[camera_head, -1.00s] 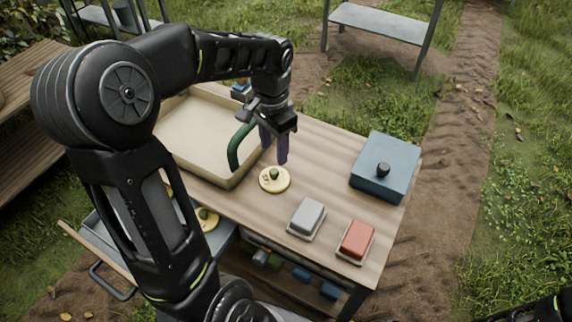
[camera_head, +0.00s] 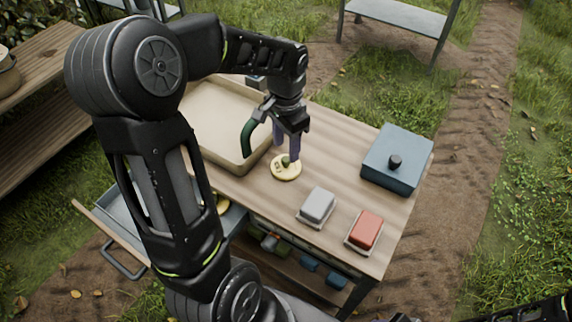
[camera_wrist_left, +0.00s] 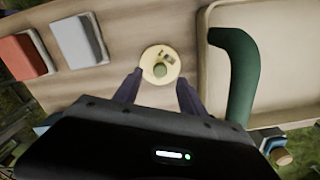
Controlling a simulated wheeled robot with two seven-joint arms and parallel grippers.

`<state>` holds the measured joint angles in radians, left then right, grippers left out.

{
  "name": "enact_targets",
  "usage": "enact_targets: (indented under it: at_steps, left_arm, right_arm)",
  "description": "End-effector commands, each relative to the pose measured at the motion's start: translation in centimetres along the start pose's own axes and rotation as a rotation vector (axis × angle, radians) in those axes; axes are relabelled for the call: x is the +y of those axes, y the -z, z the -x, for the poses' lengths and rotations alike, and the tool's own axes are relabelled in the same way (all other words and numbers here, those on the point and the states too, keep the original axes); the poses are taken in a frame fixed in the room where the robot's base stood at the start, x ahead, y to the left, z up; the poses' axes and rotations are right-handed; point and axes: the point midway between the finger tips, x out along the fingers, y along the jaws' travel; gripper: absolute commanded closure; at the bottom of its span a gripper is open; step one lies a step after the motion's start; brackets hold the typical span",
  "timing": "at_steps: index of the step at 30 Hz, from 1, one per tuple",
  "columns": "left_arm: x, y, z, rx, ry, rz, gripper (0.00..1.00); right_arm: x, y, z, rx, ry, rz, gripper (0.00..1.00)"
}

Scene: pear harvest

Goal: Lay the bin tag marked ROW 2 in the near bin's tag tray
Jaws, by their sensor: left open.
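A round cream-yellow tag (camera_head: 280,174) with a green knob lies flat on the wooden table. Its dark marking is too small to read; the tag also shows in the left wrist view (camera_wrist_left: 149,58). My left gripper (camera_head: 287,153) is open, fingers pointing down, just over the tag with its fingertips around the knob. In the left wrist view nothing is between the fingers except the tag beyond them. A second yellow piece (camera_head: 222,205) sits in the open drawer, mostly hidden by my left arm. I cannot tell which part is the tag tray. My right gripper is not seen.
A shallow tan bin (camera_head: 215,106) is left of the tag; a curved green handle (camera_head: 247,138) stands close to my left gripper. A grey block (camera_head: 318,203), a red block (camera_head: 366,229) and a blue lidded box (camera_head: 398,158) are to the right. Bare tabletop lies between.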

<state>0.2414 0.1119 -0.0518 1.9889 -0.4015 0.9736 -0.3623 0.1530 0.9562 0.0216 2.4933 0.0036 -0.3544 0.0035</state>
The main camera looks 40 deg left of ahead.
Motion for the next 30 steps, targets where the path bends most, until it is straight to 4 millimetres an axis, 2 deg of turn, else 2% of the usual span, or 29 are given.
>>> enact_targets:
  at_steps: [6, 10, 28, 30]
  left_arm:
    - [0.0, -0.1, -3.1, -0.004, -0.004, 0.000, 0.52]
    - [0.0, -0.1, -4.3, -0.002, -0.003, 0.000, 0.52]
    - [0.0, -0.1, -4.4, 0.000, -0.002, 0.000, 0.52]
    - [0.0, -0.1, -4.4, 0.000, -0.002, 0.000, 0.57]
  right_arm:
    - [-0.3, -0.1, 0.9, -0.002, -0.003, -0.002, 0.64]
    - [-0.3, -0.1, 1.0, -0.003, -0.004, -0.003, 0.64]
    - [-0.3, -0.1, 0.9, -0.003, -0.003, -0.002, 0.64]
    - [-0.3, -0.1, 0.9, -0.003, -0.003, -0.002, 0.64]
